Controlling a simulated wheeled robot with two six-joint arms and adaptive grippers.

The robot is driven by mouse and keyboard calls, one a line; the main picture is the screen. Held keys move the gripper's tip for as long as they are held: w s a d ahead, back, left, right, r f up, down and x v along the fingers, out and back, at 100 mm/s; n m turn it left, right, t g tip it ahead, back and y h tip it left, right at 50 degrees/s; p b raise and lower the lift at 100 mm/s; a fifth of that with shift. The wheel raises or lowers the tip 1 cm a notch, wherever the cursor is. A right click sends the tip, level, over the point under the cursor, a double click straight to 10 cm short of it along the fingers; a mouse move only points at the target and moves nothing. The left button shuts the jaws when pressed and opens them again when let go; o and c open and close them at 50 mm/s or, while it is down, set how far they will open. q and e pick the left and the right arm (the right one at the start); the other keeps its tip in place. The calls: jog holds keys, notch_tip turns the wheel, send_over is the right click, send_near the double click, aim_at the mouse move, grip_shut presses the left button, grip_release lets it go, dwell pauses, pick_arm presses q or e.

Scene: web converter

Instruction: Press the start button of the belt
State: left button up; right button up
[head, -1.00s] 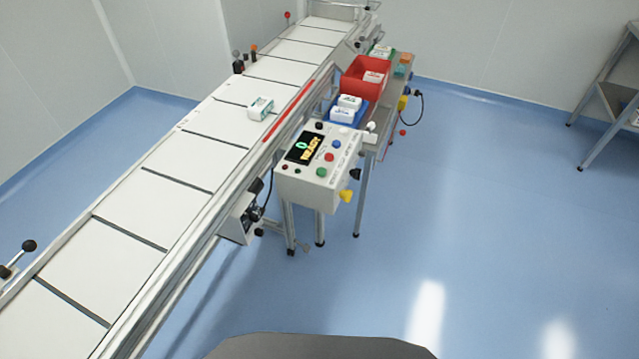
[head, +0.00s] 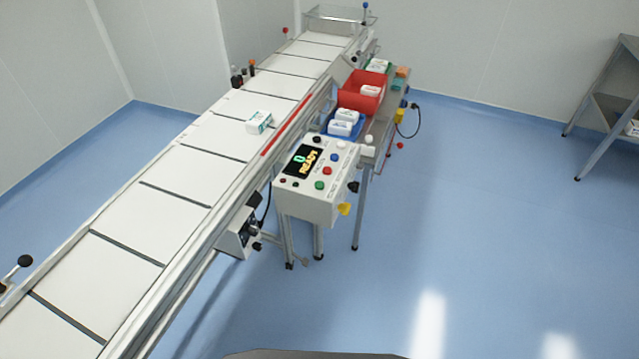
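The control box (head: 315,205) is a white-grey box on legs beside the conveyor belt (head: 172,193). Its tilted top has a dark display (head: 303,162) reading "0 READY". A green button (head: 319,185), a red button (head: 327,171) and a blue button (head: 334,157) sit right of the display, with white and black knobs around them. I cannot read the labels, so I cannot tell for sure which one is the start button. A white and green carton (head: 259,123) stands on the belt. Neither of my grippers is in view.
A side table behind the control box carries a red bin (head: 362,97) and a blue tray (head: 345,131) with white cartons. A grey shelf (head: 612,110) stands at the far right. The blue floor (head: 480,230) to the right of the box is clear. A cable (head: 411,125) hangs near the table.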

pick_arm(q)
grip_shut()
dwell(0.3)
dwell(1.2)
